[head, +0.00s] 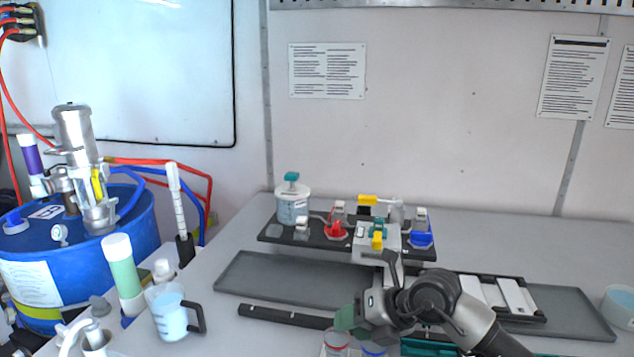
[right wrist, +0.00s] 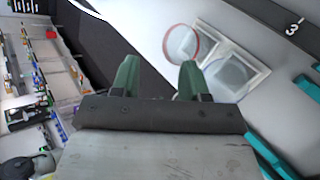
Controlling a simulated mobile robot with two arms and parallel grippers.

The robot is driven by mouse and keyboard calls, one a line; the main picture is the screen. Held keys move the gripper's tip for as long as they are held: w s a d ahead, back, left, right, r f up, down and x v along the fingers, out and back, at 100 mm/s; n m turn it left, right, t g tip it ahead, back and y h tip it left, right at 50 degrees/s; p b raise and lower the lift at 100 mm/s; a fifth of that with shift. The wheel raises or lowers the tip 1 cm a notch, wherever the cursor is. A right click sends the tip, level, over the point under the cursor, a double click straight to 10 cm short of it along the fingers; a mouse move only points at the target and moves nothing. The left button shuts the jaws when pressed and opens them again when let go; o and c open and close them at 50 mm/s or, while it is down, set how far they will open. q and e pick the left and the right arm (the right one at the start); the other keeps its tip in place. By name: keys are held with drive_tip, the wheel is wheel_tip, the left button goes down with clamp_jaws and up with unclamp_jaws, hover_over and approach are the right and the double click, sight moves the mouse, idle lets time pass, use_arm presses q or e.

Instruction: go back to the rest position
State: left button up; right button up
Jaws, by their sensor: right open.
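My right gripper (head: 345,318) is at the front middle of the table in the head view, its arm coming in from the lower right. Its green fingertips show in the right wrist view (right wrist: 158,74), spread apart with nothing between them. Just below it are a clear cup with a red rim (head: 336,340) and a cup with a blue rim (head: 374,349). The red-rimmed cup (right wrist: 182,43) also shows beyond the fingers in the right wrist view, apart from them. My arm hides part of the table behind it. My left gripper is not in view.
A dark rack (head: 275,238) with bottles and a valve block (head: 376,242) stands behind. A long grey tray (head: 290,280) and a black bar (head: 285,316) lie nearer. A measuring jug (head: 170,315) and blue drum (head: 75,250) are left. A teal object (head: 425,346) is close under my right arm.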

drive_tip(key=s+a+r+m+t+y, duration=0.4)
drive_tip(key=s+a+r+y, duration=0.25)
drive_tip(key=y, duration=0.25)
drive_tip(key=s+d+f+m+t+h, duration=0.1)
drive_tip(key=d+f+m+t+h, duration=0.35)
drive_tip(key=d+m+h, duration=0.65)
drive_tip(key=d+f+m+t+h, duration=0.3)
drive_tip(key=d+m+t+h, duration=0.25)
drive_tip(key=m, duration=0.95)
drive_tip(key=s+d+f+m+g+h, duration=0.3)
drive_tip(key=s+f+m+g, duration=0.15)
drive_tip(key=s+f, duration=0.3)
drive_tip(key=s+f+g+y, duration=0.1)
drive_tip(key=s+f+g, duration=0.4)
drive_tip(key=s, duration=0.3)
drive_tip(key=s+f+g+y, duration=0.1)
drive_tip(key=s+f+g, duration=0.35)
drive_tip(key=s, duration=0.35)
wheel_tip(320, 180, down, 24)
drive_tip(key=g, duration=0.2)
drive_tip(key=s+d+f+g, duration=0.1)
drive_tip(key=s+d+f, duration=0.1)
drive_tip(key=s+f, duration=1.4)
drive_tip(key=shift+s+d+f, duration=0.3)
drive_tip(key=shift+d+f, duration=0.05)
drive_tip(key=shift+f, duration=0.55)
